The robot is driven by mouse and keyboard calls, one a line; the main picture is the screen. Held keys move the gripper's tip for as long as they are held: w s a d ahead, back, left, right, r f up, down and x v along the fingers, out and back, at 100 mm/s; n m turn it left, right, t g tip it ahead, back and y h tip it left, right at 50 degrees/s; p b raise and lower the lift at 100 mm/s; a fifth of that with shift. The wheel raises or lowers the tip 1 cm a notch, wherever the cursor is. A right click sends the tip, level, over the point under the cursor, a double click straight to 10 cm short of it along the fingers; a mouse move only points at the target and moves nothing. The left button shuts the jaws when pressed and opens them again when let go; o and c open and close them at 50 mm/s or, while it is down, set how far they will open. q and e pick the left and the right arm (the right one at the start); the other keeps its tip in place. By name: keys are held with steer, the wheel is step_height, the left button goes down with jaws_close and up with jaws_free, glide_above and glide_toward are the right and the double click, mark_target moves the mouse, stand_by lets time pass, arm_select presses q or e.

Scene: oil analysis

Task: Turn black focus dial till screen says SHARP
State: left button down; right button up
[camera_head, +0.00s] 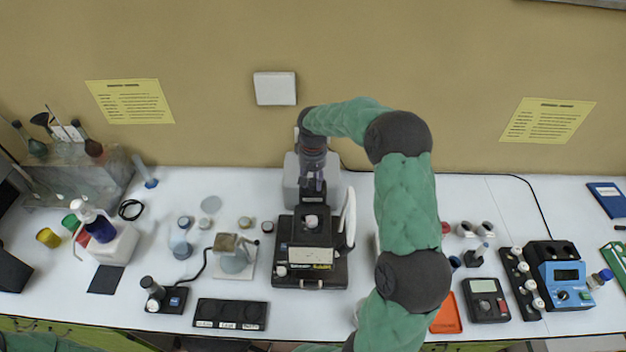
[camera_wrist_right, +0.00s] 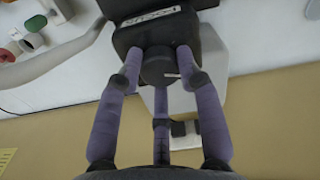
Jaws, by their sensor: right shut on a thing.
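A black instrument (camera_head: 337,274) stands on the white table near the middle, with a grey housing (camera_head: 331,180) behind it. My right gripper (camera_head: 313,190) reaches down from above at the back of this instrument. In the right wrist view, its purple fingers (camera_wrist_right: 160,75) are closed around a round black dial (camera_wrist_right: 158,66) with a small light mark on it. A pale label or screen (camera_wrist_right: 148,18) shows beyond the dial, but I cannot read it surely. A cream panel with a yellow strip (camera_head: 310,257) is on the instrument's front; its text is too small to read. My left gripper is not in view.
A small device with a beige head (camera_head: 235,246) and a black tray (camera_head: 230,314) stand to the left. A meter (camera_head: 486,300), a blue device (camera_head: 560,275) and an orange mat (camera_head: 446,314) lie right of my arm. The wall is close behind.

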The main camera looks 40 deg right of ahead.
mark_target(313, 181)
steer(key=o, duration=1.1)
steer(key=shift+o, duration=0.2)
steer(key=shift+r, duration=0.1)
step_height(313, 181, up, 12)
steer(key=shift+f, duration=0.2)
